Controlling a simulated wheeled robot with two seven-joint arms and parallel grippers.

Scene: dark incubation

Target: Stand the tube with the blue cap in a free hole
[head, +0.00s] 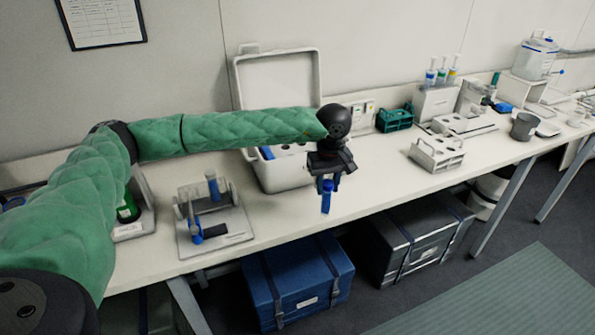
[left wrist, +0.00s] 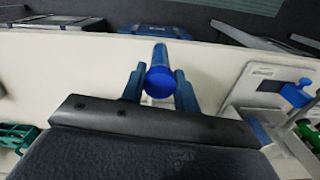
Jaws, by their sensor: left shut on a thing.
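My left gripper (head: 327,178) is shut on the tube with the blue cap (head: 326,199). The tube hangs roughly upright, in front of the bench's front edge in the head view. In the left wrist view the round blue cap (left wrist: 160,82) shows between the two fingers (left wrist: 158,88), with the tube's body running away behind it. A white rack with holes (head: 437,153) stands on the bench to the right of the gripper. A teal rack (head: 394,118) stands farther back. Whether single holes are free is too small to tell. My right gripper is not in view.
An open white box (head: 284,170) with its lid raised stands behind my left arm. A grey device with blue parts (head: 213,228) is left of it. A grey mug (head: 523,126) stands farther right. Blue (head: 297,276) and black (head: 420,240) cases are under the bench. The bench (head: 376,172) is clear before the white rack.

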